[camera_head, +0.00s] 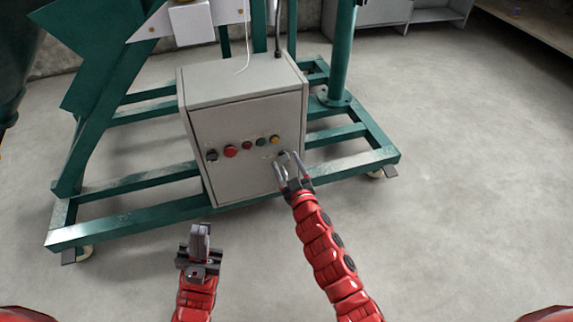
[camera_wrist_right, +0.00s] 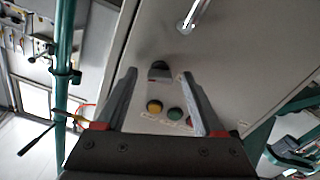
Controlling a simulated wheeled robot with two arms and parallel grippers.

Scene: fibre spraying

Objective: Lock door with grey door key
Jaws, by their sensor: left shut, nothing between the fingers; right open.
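The grey control box (camera_head: 240,165) stands on the green frame, and its front door looks shut. A small dark grey piece (camera_head: 283,155), seemingly the door key or its lock, sits on the door's right side. It also shows in the right wrist view (camera_wrist_right: 159,72), between and beyond my fingertips. My right gripper (camera_head: 291,160) is open in front of it. I cannot tell whether the fingers touch it. My left gripper (camera_head: 200,230) is shut and empty, low in front of the box and apart from it.
Red (camera_head: 231,151), green (camera_head: 261,142) and yellow (camera_head: 275,139) buttons and a black knob (camera_head: 211,155) line the door. A shiny metal part (camera_wrist_right: 192,14) shows on the box in the wrist view. The green frame (camera_head: 140,227) runs along the floor. The floor at right is clear.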

